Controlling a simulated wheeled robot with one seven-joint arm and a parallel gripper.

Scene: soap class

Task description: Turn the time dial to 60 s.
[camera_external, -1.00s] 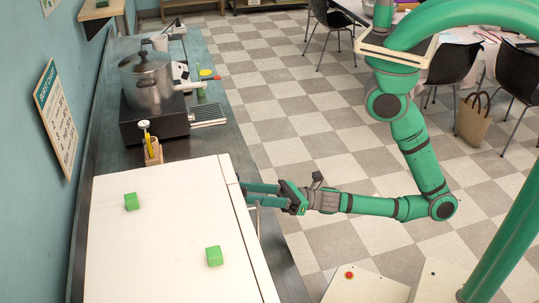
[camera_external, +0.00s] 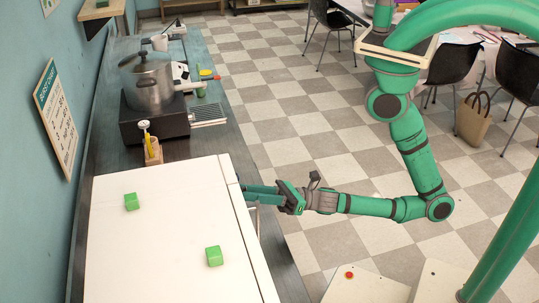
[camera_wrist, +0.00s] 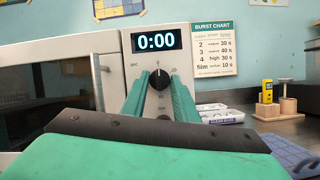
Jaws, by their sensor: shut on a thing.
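The time dial (camera_wrist: 160,79) is a dark round knob with a pale pointer mark that looks near the top. It sits on the front panel of a white microwave-like box, under a display (camera_wrist: 157,40) reading 0:00. My gripper (camera_wrist: 160,82) has its green fingers on either side of the dial, shut on it. In the external view my gripper (camera_external: 246,193) reaches the front right side of the white box (camera_external: 180,215); the dial is hidden there. Small markings around the dial are too blurred to read fully.
A burst chart (camera_wrist: 213,50) hangs on the wall right of the panel. Two green cubes (camera_external: 131,202) (camera_external: 214,256) lie on the box top. Beyond the box stand a wooden holder (camera_external: 153,152) and a pot (camera_external: 150,85) on a dark hotplate. The checkered floor is clear beside the counter.

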